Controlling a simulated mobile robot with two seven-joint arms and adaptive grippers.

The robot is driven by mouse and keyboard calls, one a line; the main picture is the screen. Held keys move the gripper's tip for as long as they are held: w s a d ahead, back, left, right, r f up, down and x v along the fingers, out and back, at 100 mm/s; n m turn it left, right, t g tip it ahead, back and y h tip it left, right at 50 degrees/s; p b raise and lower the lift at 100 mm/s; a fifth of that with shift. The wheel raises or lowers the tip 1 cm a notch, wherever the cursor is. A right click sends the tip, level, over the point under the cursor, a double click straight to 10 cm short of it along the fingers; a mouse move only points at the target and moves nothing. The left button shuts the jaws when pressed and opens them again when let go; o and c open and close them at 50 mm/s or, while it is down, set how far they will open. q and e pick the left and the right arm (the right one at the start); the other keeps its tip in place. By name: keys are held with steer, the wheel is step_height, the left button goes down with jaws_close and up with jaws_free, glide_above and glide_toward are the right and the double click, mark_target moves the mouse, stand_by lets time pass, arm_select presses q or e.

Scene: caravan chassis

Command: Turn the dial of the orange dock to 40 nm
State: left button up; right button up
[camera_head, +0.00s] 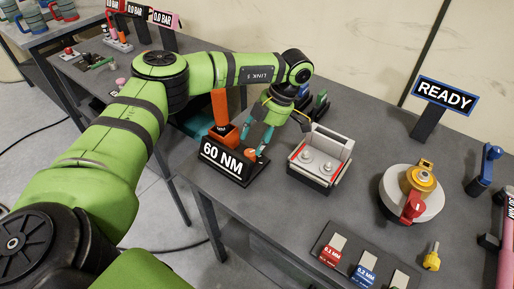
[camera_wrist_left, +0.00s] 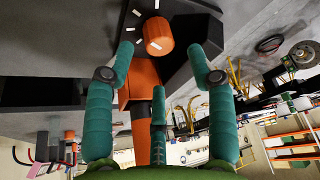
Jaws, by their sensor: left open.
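The orange dock (camera_head: 219,122) stands on the table with a black base and a sign (camera_head: 222,161) reading 60 NM. Its round orange dial (camera_wrist_left: 158,37) shows at the top of the left wrist view, on the black base with white tick marks around it. My left gripper (camera_head: 254,144) is over the dock's right side, close to the dial. In the left wrist view its teal fingers (camera_wrist_left: 160,66) are spread and empty, with the dial beyond and between the two upper tips. I cannot tell whether any finger touches it. My right gripper is not in view.
A grey and red tray with two knobs (camera_head: 319,165) stands right of the dock. Further right are a round fixture with a red handle (camera_head: 412,207) and a READY sign (camera_head: 444,97). Small labelled blocks (camera_head: 363,273) lie at the table's front edge.

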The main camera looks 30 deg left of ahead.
mark_target(250, 152)
arm_select(q)
steer(key=x, duration=0.3)
steer(key=shift+s+a+f+p, duration=0.15)
steer(key=shift+s+f+p, duration=0.1)
steer(key=shift+p, duration=0.15)
steer(key=shift+f, duration=0.45)
steer(key=c, duration=1.1)
steer(key=shift+f, duration=0.1)
steer(key=n+g+h, duration=0.1)
steer(key=n, duration=0.3)
steer(key=shift+a, duration=0.15)
steer(key=n+h, duration=0.1)
steer(key=n, duration=0.1)
steer(key=n+h, duration=0.1)
steer(key=n, duration=0.1)
steer(key=shift+a+n+g, duration=0.1)
steer(key=shift+n+g, duration=0.2)
